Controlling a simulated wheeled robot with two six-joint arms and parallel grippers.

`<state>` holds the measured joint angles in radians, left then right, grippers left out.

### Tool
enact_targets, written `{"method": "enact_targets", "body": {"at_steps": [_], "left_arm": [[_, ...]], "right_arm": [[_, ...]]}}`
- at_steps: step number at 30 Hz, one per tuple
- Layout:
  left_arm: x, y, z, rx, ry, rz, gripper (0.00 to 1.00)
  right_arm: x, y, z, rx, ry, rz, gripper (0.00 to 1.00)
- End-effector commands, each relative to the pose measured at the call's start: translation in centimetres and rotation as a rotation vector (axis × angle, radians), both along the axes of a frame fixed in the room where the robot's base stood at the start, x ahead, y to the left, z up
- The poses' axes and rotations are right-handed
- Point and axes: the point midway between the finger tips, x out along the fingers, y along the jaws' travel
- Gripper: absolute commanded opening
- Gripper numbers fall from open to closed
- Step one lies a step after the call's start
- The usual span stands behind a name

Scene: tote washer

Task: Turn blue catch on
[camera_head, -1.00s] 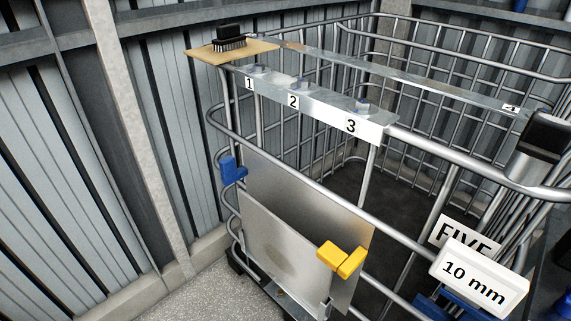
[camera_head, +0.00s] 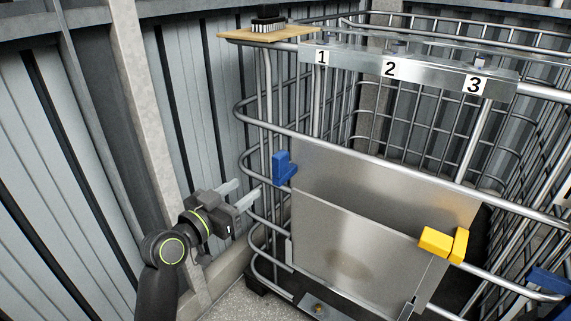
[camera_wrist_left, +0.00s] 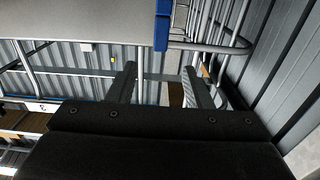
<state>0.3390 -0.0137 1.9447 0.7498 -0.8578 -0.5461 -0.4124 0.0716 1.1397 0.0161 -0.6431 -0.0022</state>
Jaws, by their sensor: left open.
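The blue catch (camera_head: 283,169) sits at the upper left edge of the grey metal panel (camera_head: 350,240) on the cage front. It also shows at the top of the left wrist view (camera_wrist_left: 162,25), beyond the fingertips. My left gripper (camera_head: 246,190) is open and empty, left of the blue catch and slightly lower in the picture, apart from it. In the left wrist view its two fingers (camera_wrist_left: 161,80) stand wide apart with nothing between them. My right gripper is not in view.
A yellow catch (camera_head: 443,244) sits at the panel's right edge. Cage tubes (camera_head: 250,108) curve close to my left gripper. A rail numbered 1 to 3 (camera_head: 430,75) and a board with a brush (camera_head: 266,33) are above. Corrugated wall (camera_head: 90,150) bounds the left.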

Motion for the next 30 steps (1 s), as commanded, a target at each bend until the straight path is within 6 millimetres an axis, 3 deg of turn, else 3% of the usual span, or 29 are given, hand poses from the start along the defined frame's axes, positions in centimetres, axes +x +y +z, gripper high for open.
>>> {"method": "enact_targets", "body": {"at_steps": [30], "left_arm": [[12.1, -8.9, 0.1, 0.001, -0.001, -0.001, 0.45]], "right_arm": [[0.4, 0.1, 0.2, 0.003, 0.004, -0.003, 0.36]]}}
